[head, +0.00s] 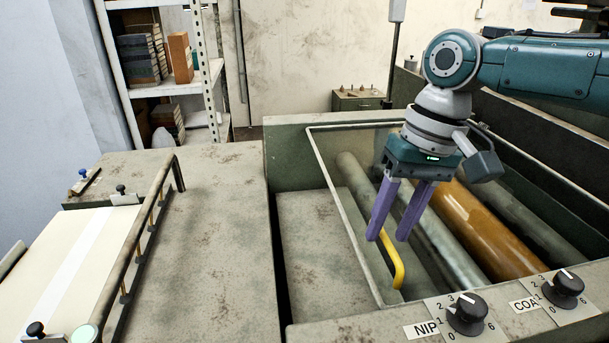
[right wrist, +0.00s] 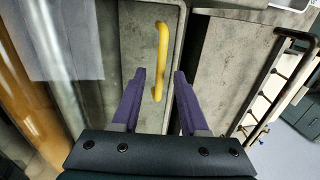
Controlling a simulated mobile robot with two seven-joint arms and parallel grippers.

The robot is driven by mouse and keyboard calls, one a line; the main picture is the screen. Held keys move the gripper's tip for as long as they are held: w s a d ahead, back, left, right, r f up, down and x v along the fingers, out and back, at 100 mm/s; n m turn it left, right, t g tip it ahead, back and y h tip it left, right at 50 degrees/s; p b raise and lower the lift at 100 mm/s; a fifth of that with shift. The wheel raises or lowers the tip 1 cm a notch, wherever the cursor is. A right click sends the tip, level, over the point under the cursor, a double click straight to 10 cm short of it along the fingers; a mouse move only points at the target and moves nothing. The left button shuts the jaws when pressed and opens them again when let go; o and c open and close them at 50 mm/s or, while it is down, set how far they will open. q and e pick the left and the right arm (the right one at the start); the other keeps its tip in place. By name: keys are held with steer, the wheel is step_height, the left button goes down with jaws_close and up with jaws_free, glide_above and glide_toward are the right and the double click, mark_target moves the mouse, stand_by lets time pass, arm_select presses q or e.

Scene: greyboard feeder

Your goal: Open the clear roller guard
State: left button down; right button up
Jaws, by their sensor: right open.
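The clear roller guard (head: 325,160) is a transparent panel in a thin pale frame, lying over the rollers in the head view. Its yellow handle (head: 398,268) stands at the guard's near left edge. In the right wrist view the yellow handle (right wrist: 162,60) runs lengthwise, ahead of and between the purple fingers. My right gripper (head: 387,238) is open and empty, pointing down over the guard close to the handle. Its fingertips (right wrist: 160,72) appear apart on either side of the handle's line; contact cannot be told. My left gripper is not in view.
Under the guard lie a grey roller (head: 440,245) and an orange roller (head: 470,220). The NIP knob (head: 467,314) and COAT knob (head: 563,289) sit on the front panel. A rail (head: 147,225) stands on the feed table at left. A shelf (head: 165,90) is behind.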

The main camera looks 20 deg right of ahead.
jaws_close()
stand_by(1.4)
